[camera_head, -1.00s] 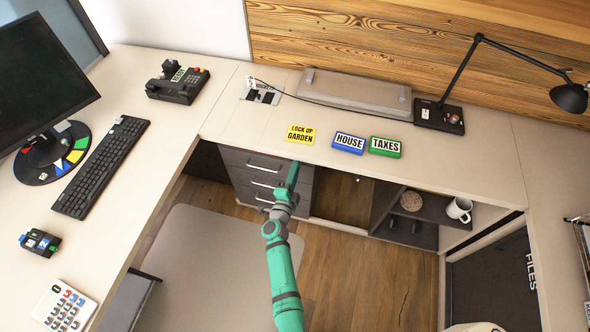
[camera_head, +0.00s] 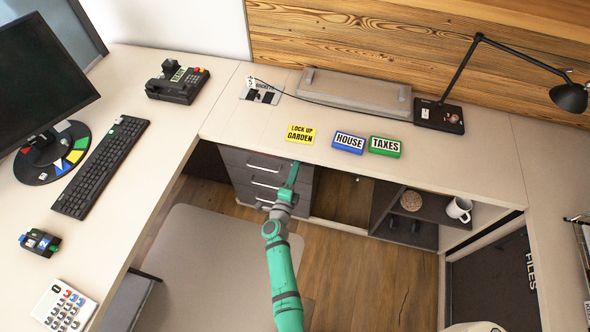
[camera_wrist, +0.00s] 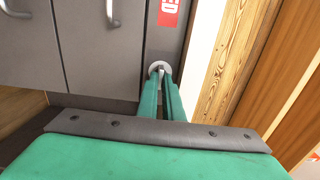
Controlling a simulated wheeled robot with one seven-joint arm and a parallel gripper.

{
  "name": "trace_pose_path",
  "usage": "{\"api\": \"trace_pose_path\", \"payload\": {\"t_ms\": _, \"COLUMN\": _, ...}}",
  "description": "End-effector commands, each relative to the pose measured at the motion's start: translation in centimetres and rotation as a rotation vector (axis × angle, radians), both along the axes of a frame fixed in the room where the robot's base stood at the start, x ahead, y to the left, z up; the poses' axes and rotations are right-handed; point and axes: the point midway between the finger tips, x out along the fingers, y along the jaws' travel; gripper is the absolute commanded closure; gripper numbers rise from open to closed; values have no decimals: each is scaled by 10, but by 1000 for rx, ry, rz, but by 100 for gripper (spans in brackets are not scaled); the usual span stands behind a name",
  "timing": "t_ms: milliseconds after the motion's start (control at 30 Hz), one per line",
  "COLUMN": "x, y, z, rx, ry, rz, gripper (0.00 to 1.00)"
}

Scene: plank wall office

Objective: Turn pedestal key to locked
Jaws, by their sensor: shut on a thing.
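The pedestal (camera_head: 245,165) is a dark grey drawer unit under the desk, with several pale bar handles. In the wrist view its drawer fronts (camera_wrist: 95,55) lie to the left. A narrow strip beside them carries a round silver lock plate (camera_wrist: 152,67) and, above it, a red label (camera_wrist: 169,12) with white letters, cut off so that only "ED" shows. My gripper (camera_wrist: 161,82) is at the lock, its two green fingers shut on the small key, which they mostly hide. The key's angle cannot be told. In the head view my gripper (camera_head: 293,168) is at the pedestal's upper right edge.
The desk top (camera_head: 260,128) overhangs the pedestal. It bears a yellow "LOCK UP GARDEN" block (camera_head: 300,134), a blue "HOUSE" block (camera_head: 348,143) and a green "TAXES" block (camera_head: 385,147). An open shelf (camera_head: 430,205) is to the right. A chair seat (camera_head: 195,260) is left of my arm.

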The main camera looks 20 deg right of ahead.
Motion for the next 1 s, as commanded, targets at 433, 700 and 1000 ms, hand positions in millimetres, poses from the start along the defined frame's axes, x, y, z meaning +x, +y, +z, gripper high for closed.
{"api": "trace_pose_path", "payload": {"t_ms": 433, "x": -1, "y": 1, "z": 0, "rx": 1, "ry": -1, "rz": 0, "gripper": 75}}
{"api": "trace_pose_path", "payload": {"t_ms": 700, "x": -29, "y": 19, "z": -1, "rx": 1, "ry": 1, "rz": 2, "gripper": 75}}
{"api": "trace_pose_path", "payload": {"t_ms": 1000, "x": -72, "y": 48, "z": 0, "rx": 1, "ry": 0, "rz": 0, "gripper": 75}}
